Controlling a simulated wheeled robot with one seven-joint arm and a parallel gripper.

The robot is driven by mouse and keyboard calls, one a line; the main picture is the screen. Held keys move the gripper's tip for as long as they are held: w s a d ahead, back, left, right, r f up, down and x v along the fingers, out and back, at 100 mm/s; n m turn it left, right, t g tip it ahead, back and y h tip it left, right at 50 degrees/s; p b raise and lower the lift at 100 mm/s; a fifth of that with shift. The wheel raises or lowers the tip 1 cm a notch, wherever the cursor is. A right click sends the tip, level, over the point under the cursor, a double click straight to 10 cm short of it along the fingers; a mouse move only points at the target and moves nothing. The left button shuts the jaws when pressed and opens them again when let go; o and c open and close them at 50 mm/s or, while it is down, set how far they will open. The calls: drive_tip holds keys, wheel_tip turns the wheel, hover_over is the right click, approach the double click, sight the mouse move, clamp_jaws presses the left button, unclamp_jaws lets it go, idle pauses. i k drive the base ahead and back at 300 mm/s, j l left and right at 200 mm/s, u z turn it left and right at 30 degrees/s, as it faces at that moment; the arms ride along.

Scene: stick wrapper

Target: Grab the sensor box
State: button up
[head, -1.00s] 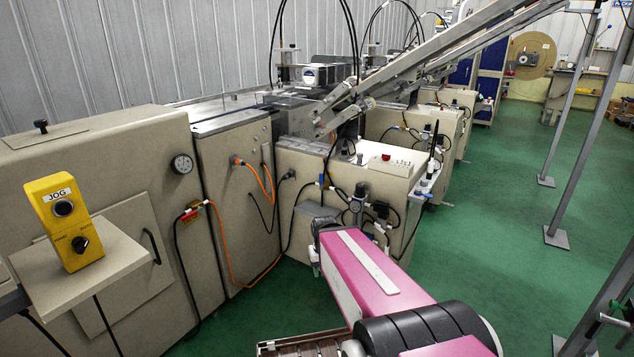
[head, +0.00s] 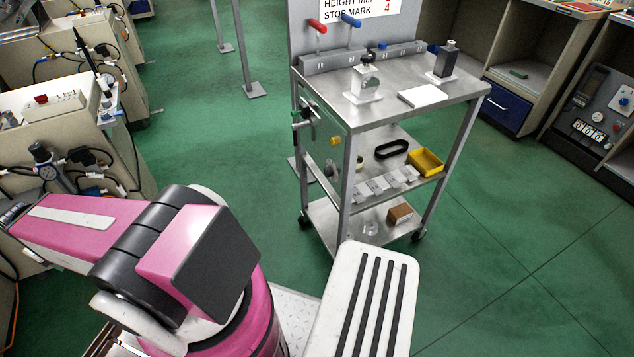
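I cannot tell for sure which thing is the sensor box. On the top shelf of a metal cart (head: 392,117) stand a silver block on a white base (head: 365,82) and a dark grey box with a small top piece (head: 443,64). A flat white piece (head: 423,96) lies between them, nearer the front edge. A brown box (head: 399,215) sits on the bottom shelf. My pink arm reaches to the left, apart from the cart. My gripper is not in view.
A yellow bin (head: 426,162) and a black loop (head: 391,148) lie on the middle shelf. Beige machines (head: 68,105) stand at left. A shelf unit with a blue drawer (head: 507,106) and a control panel stand at right. Green floor (head: 480,235) is clear right of the cart.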

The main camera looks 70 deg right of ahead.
sight(398, 215)
drive_tip(key=k+j+z, duration=0.1)
drive_tip(key=k+j, duration=0.15)
drive_tip(key=j, duration=0.15)
drive_tip(key=k+j, duration=0.25)
drive_tip(key=j, duration=0.15)
drive_tip(key=z, duration=3.7)
drive_tip(key=i+l+z, duration=0.2)
drive_tip(key=z, duration=0.3)
drive_tip(key=i+l+z, duration=0.1)
drive_tip(key=i+z, duration=0.35)
drive_tip(key=i, duration=3.5)
drive_tip(key=i+u, duration=0.2)
drive_tip(key=u, duration=0.25)
drive_tip(key=i+l+u, duration=0.1)
drive_tip(key=u, duration=0.35)
drive_tip(key=i+l+u, duration=0.15)
drive_tip(key=u, duration=0.25)
drive_tip(key=i, duration=0.05)
